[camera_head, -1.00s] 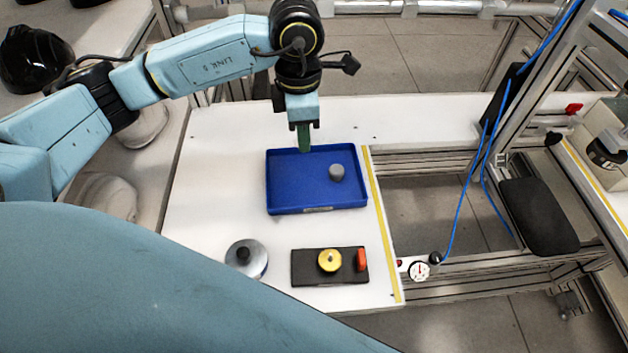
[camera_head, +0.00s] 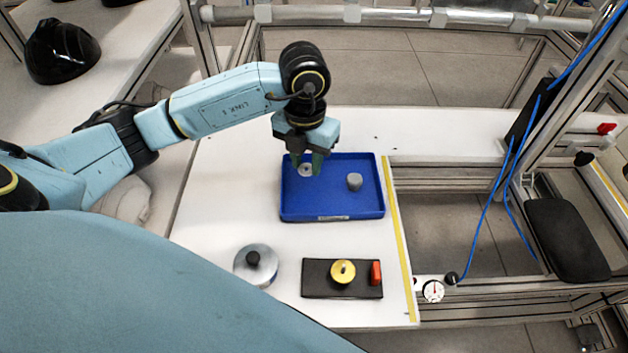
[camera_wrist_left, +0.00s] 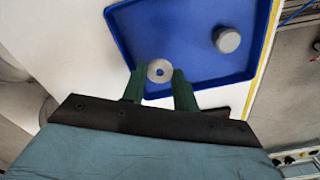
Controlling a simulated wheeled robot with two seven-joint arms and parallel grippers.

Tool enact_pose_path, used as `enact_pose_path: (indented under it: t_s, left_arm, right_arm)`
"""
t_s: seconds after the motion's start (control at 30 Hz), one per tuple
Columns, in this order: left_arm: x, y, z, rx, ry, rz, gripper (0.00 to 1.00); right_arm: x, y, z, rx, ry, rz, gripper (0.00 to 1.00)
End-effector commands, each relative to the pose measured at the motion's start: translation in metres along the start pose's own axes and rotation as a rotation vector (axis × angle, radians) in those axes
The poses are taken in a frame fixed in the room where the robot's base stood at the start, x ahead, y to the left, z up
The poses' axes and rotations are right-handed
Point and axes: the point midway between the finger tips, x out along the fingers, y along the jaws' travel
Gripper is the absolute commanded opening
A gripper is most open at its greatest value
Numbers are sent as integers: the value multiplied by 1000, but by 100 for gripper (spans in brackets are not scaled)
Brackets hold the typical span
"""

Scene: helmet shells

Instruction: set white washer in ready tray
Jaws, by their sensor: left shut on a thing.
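The blue tray (camera_head: 332,205) lies on the white table, and it also shows in the left wrist view (camera_wrist_left: 200,75). My left gripper (camera_head: 307,166) points down over the tray's far left part. Its green fingers are shut on the white washer (camera_head: 306,171), a pale flat ring with a hole. In the left wrist view the washer (camera_wrist_left: 159,71) sits between the fingertips (camera_wrist_left: 158,78), in front of the blue tray floor. I cannot tell whether it touches that floor. My right gripper is not in view.
A grey cylinder (camera_head: 355,182) stands in the tray's right part. Nearer me are a silver disc with a black knob (camera_head: 255,265) and a black plate (camera_head: 318,279) bearing a yellow round part (camera_head: 343,271) and a red block (camera_head: 376,272). The tray's front middle is clear.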

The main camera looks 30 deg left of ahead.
Motion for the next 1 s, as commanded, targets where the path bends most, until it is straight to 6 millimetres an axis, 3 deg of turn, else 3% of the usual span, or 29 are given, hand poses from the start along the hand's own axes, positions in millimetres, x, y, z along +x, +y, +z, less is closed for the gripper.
enact_pose_path:
  t_s: [0.47, 0.87, 0.9, 1.0]
  left_arm:
    - [56, 0, -1, 2, 2, 0, 18]
    - [62, 0, 0, 3, -2, 0, 18]
    - [61, 0, 0, 3, -2, 0, 34]
    - [60, 0, 0, 3, -2, 0, 48]
  right_arm:
    - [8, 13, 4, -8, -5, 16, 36]
    - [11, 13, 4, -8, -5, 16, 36]
    - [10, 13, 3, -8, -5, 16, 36]
    - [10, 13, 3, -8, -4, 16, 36]
